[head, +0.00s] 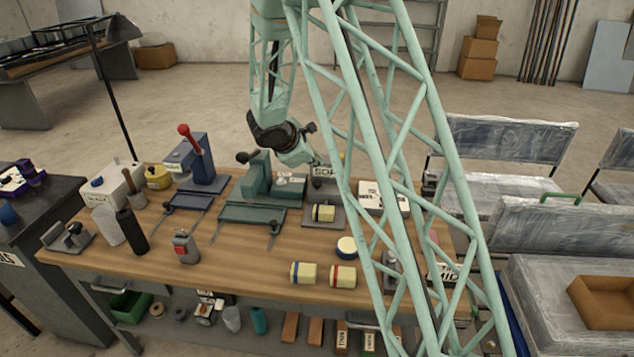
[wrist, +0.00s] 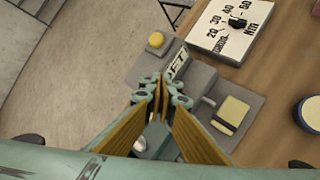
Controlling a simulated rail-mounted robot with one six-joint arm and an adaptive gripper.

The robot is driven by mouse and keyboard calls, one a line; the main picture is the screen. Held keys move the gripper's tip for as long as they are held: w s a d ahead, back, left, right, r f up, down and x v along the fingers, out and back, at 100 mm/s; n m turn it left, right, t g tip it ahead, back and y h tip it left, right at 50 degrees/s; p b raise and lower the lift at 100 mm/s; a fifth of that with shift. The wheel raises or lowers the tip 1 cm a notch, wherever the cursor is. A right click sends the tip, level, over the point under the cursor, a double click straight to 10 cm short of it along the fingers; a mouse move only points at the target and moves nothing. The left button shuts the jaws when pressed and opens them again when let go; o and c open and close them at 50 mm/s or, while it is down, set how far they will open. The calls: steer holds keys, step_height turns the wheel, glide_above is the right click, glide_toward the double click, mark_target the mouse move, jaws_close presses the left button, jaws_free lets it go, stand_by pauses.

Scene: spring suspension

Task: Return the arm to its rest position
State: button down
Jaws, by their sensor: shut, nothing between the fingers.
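My gripper (wrist: 160,85) is shut and empty in the wrist view, its fingertips together over a grey fixture (wrist: 200,72) with a partly hidden label. In the head view my gripper (head: 312,160) hangs above the back of the wooden bench (head: 220,270), close to that grey fixture (head: 324,217) and its "SOFT"-like sign. My lattice arm reaches down to it and covers part of the bench's right side. Whether the fingertips touch anything is hard to tell.
A cream-yellow cylinder (head: 324,212) lies on the fixture. A white dial box (wrist: 232,28) stands close beside it. A green press (head: 258,190) and a blue press with a red-knobbed lever (head: 195,160) stand to the left. Two banded cylinders lie near the front edge.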

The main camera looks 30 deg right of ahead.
stand_by(0.6)
steer(key=s+a+r+m+g+y, duration=0.15)
steer(key=s+r+m, duration=0.25)
steer(key=s+r, duration=0.85)
steer(key=s+a+r+m+g, duration=0.1)
steer(key=s+a+r+m, duration=0.3)
steer(key=s+r, duration=0.85)
steer(key=s+a+r+m+y, duration=0.1)
steer(key=s+a+m+y, duration=0.1)
steer(key=s+a, duration=0.4)
steer(key=s+a+r+m+t+y, duration=0.1)
steer(key=s+a, duration=0.5)
steer(key=s, duration=0.9)
steer(key=s+a+r+m+y, duration=0.1)
steer(key=s+a+m+y, duration=0.2)
steer(key=s+a, duration=0.3)
steer(key=s+m, duration=0.1)
steer(key=s, duration=0.3)
steer(key=shift+s+a+t, duration=0.25)
steer(key=shift+s+t, duration=0.05)
steer(key=shift+t, duration=0.05)
